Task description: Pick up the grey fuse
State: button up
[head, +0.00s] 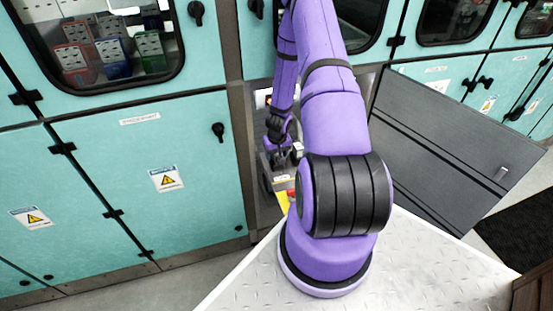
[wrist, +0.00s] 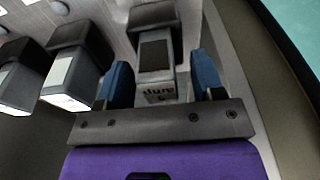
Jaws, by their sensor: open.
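A grey fuse (wrist: 154,55) with a dark panel on its face stands in the row at the top centre of the wrist view. A pale plate with dark lettering shows just below it. My gripper (wrist: 159,76) is open, with one blue finger to the left and one to the right of this fuse. I cannot tell whether either finger touches it. In the head view my gripper (head: 279,150) is at the open cabinet bay, small and partly dark. The fuse cannot be made out there.
Two similar dark blocks with white faces stand left of the fuse, the nearer one (wrist: 75,75) close to the left finger. A cabinet edge (wrist: 265,80) runs along the right. In the head view, an open grey door (head: 450,145) stands right of the bay, and teal cabinets (head: 110,200) line the left.

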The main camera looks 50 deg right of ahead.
jog(key=shift+f, duration=0.35)
jog(key=c, duration=1)
